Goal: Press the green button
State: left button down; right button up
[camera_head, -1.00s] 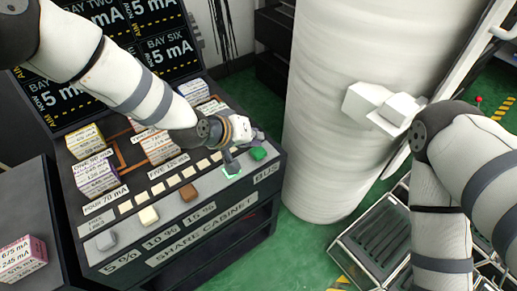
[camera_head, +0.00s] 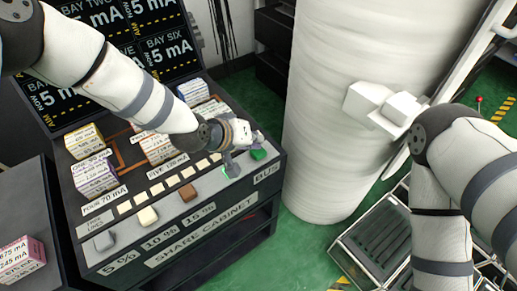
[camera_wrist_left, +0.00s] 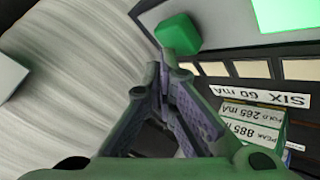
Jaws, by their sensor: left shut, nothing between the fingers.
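A green block-shaped button (camera_head: 258,154) sits at the right end of the sloped cabinet panel. It also shows in the left wrist view (camera_wrist_left: 178,33), just beyond my fingertips. A bright green lit square (camera_head: 227,172) is beside it on the panel, and it shows at the top right of the left wrist view (camera_wrist_left: 288,12). I cannot tell whether the tips touch anything. My right arm shows at the right, but its gripper does not.
A brown button (camera_head: 188,192), a cream button (camera_head: 148,216) and a grey button (camera_head: 105,240) line the panel's front. Several labelled boxes stand behind. A thick white column (camera_head: 335,120) rises close to the cabinet's right. Green floor shows between column and cabinet.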

pick_arm(q)
jog(key=shift+f, duration=0.4)
pick_arm(e)
jog(key=shift+s+f, duration=0.15)
pick_arm(q)
jog(key=shift+r+p, duration=0.35)
jog(key=shift+r, duration=0.65)
pick_arm(e)
jog(key=shift+w+r, duration=0.45)
jog(key=shift+r, duration=0.05)
pick_arm(q)
notch_tip(320, 180, up, 6)
jog(key=shift+f+p, duration=0.1)
jog(key=shift+p, duration=1.1)
pick_arm(e)
jog(key=w+r+t, duration=0.1)
jog(key=w+r, duration=0.1)
jog(key=shift+w+r, duration=0.35)
jog(key=shift+r, duration=0.05)
